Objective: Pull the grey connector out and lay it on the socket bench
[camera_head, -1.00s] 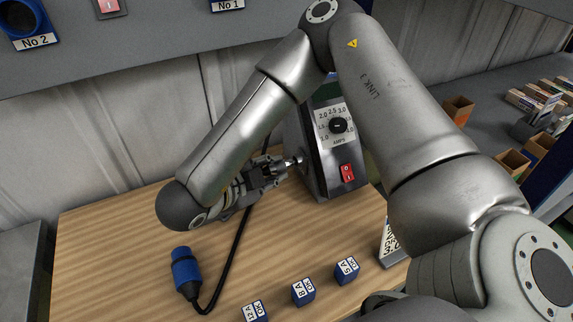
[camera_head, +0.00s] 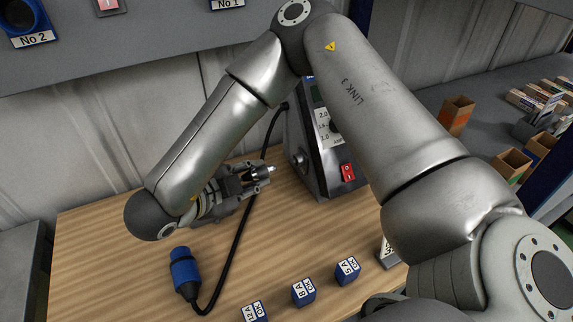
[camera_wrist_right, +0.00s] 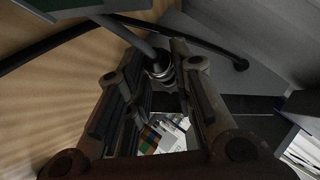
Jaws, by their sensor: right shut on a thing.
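My right gripper (camera_head: 262,172) is shut on the grey connector (camera_head: 271,169), whose metal tip shows just beyond the fingertips. In the right wrist view the grey connector (camera_wrist_right: 160,68) is a round ribbed piece between the two fingers (camera_wrist_right: 165,85). It is held above the wooden bench top (camera_head: 110,240), left of the grey tester box (camera_head: 312,165) and apart from it. The box's left side shows a round socket (camera_head: 301,162). Most of the connector is hidden by the fingers. My left gripper is not in view.
A black cable (camera_head: 240,235) runs from behind the box, past the gripper, to a blue plug (camera_head: 185,270) on the bench. Several small blue labelled blocks (camera_head: 303,291) stand along the front. The bench's left part is clear. Open cartons (camera_head: 457,114) stand on a shelf at right.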

